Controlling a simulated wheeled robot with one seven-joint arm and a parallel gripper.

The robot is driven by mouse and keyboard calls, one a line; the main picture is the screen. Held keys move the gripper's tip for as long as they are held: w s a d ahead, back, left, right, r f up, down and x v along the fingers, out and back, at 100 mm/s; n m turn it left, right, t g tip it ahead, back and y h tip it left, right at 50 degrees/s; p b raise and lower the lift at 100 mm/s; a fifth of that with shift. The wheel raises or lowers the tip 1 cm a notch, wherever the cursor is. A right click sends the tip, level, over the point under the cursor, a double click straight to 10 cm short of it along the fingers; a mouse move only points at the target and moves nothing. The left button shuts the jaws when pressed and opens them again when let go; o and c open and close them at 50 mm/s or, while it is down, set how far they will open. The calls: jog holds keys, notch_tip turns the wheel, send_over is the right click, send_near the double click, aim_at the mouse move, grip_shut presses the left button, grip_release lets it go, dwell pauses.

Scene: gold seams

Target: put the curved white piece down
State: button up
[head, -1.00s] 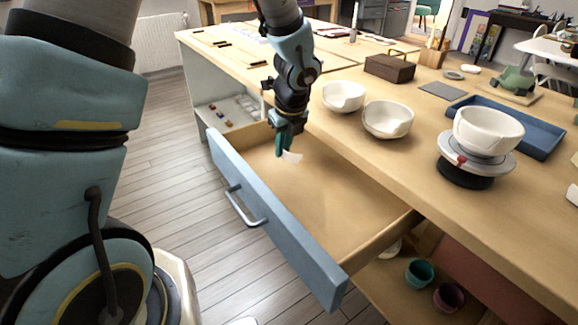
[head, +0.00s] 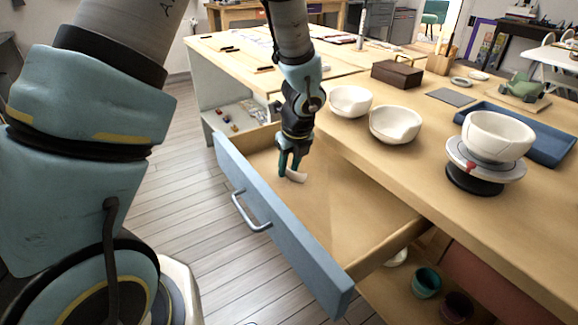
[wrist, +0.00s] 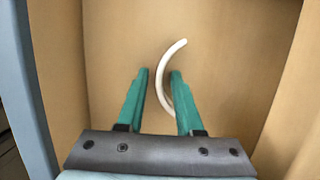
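The curved white piece (head: 296,177) lies in the open drawer (head: 345,205), at its far end. In the wrist view the piece (wrist: 159,78) shows as a thin white arc on the drawer floor, between my two green fingers, with a visible gap to the left finger. My gripper (head: 290,170) is low inside the drawer, pointing down. Its fingers (wrist: 160,74) are apart, so it is open around the piece. The lower end of the piece is close to the right finger; I cannot tell whether they touch.
The drawer's blue front (head: 275,225) and wooden walls surround my gripper. On the bench stand two white bowls (head: 395,124), another bowl (head: 498,136) on a round stand (head: 486,165), a blue tray (head: 535,135) and a brown box (head: 398,73). Cups (head: 426,282) sit on a shelf below.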

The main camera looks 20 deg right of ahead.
jog(key=shift+o, duration=0.4)
jog(key=shift+r, duration=0.45)
jog(key=p+v, duration=0.2)
jog(key=v, duration=0.9)
jog(key=a+r+n+g, duration=0.1)
jog(key=a+r+n, duration=0.1)
jog(key=a+n, duration=2.8)
jog(key=n, duration=0.2)
jog(key=shift+n+g, duration=0.3)
jog(key=shift+n, duration=0.1)
jog(key=shift+s+r, duration=0.1)
jog(key=shift+s, duration=0.05)
